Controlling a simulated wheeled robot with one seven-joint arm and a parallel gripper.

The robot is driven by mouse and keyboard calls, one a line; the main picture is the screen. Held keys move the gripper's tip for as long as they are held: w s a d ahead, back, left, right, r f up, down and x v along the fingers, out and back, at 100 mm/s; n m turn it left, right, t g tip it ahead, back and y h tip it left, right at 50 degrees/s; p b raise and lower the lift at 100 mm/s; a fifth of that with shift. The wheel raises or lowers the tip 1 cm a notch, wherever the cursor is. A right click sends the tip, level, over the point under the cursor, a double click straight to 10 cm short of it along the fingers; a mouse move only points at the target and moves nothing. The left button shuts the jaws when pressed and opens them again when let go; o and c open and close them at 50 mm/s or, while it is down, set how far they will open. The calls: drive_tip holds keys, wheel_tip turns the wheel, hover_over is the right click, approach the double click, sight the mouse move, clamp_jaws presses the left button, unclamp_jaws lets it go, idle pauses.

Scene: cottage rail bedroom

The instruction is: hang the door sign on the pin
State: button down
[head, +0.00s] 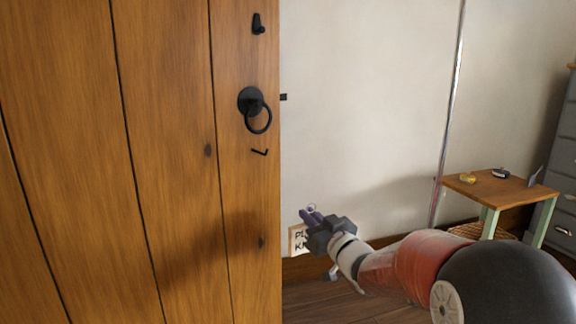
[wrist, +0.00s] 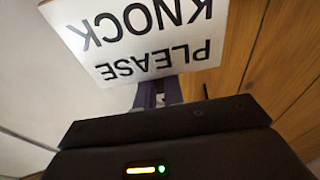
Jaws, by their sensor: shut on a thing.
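The door sign (head: 297,238) is a pale board with dark lettering, held beside the right edge of the wooden door, lower than the door hardware. In the wrist view the sign (wrist: 140,40) reads "PLEASE KNOCK" upside down. My gripper (head: 311,217) is shut on the sign; in the wrist view its fingers (wrist: 159,92) meet at the sign's edge. A small loop shows above the fingers in the head view. The pin (head: 260,152) is a small black bent peg on the door, below the ring handle, up and left of my gripper. Nothing hangs on it.
The wooden door (head: 165,160) fills the left. It carries a black ring handle (head: 258,118) and a black latch piece (head: 258,24) above the pin. A small table (head: 510,190) with several small items stands at the right, beside a grey drawer unit (head: 565,150).

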drive_tip(key=s+a+r+n+g+y, duration=0.1)
drive_tip(key=s+a+r, duration=0.1)
drive_tip(key=r, duration=0.5)
drive_tip(key=s+a+r+g+y+p, duration=0.1)
drive_tip(key=s+a+r, duration=0.1)
drive_tip(key=s+r, duration=0.2)
wheel_tip(320, 180, up, 3)
drive_tip(key=shift+s+r+n+y, duration=0.1)
drive_tip(key=shift+s+n+y, duration=0.15)
drive_tip(key=shift+n+y, duration=0.15)
drive_tip(key=shift+h, duration=0.3)
drive_tip(key=x, duration=0.7)
drive_tip(key=shift+f, duration=0.55)
drive_tip(key=shift+w+a, duration=0.15)
drive_tip(key=shift+w, duration=0.05)
drive_tip(key=shift+p+x, duration=0.7)
drive_tip(key=shift+x, duration=0.5)
idle(2.1)
drive_tip(key=shift+w+a+f, duration=0.25)
drive_tip(key=shift+w+f, duration=0.1)
drive_tip(key=shift+f, duration=0.1)
idle(0.8)
